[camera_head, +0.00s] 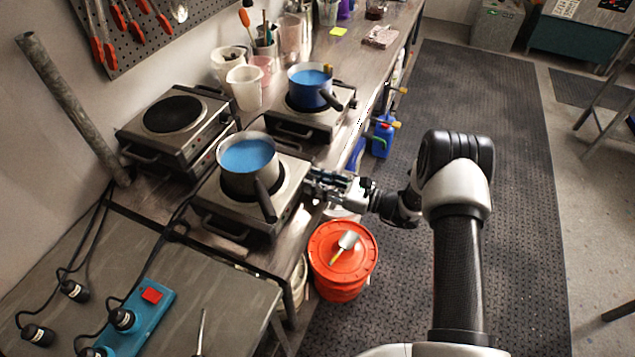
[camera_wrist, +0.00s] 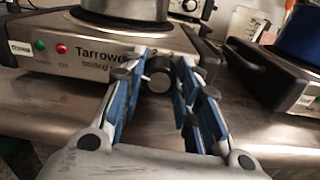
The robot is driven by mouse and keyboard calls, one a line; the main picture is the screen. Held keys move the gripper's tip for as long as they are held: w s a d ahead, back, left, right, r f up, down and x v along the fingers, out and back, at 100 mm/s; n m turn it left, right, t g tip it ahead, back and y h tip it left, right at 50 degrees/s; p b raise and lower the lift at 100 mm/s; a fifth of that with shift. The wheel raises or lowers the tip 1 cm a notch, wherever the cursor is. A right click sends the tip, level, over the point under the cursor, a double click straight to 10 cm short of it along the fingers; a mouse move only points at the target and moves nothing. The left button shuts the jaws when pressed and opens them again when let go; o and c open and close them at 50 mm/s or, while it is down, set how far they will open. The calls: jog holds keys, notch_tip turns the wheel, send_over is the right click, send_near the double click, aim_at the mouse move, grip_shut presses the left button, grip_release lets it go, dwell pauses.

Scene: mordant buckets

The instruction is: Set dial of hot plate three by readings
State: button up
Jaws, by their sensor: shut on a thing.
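A steel hot plate (camera_head: 288,208) stands on the bench with a grey saucepan (camera_head: 236,182) of blue liquid on it. In the wrist view the same hot plate (camera_wrist: 100,35) shows its front panel with a maker's name, a green lamp, a red lamp and a small tag at the left that I cannot read. Its black dial (camera_wrist: 158,80) sits between my fingertips. My gripper (camera_head: 314,184) is at the panel from the right; in the wrist view its blue-lined fingers (camera_wrist: 160,75) are shut on the dial.
A second hot plate (camera_head: 318,127) behind holds a blue saucepan (camera_head: 303,92). A third (camera_head: 205,137) at the left has a bare black burner. An orange-red bucket (camera_head: 330,270) stands below the bench edge. The dark floor mat (camera_head: 470,100) at the right is clear.

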jog(key=m, duration=0.4)
jog(key=shift+m, duration=0.3)
jog(key=m, duration=0.4)
jog(key=shift+w+f+m, duration=0.1)
jog(key=shift+m, duration=0.2)
jog(key=m, duration=0.4)
jog(key=shift+m, duration=0.3)
jog(key=m+p, duration=0.1)
jog(key=m, duration=0.3)
jog(key=shift+f+m, duration=0.15)
jog(key=shift+m, duration=0.25)
jog(key=o, duration=1.1)
jog(key=shift+c, duration=0.2)
jog(key=shift+d, duration=0.15)
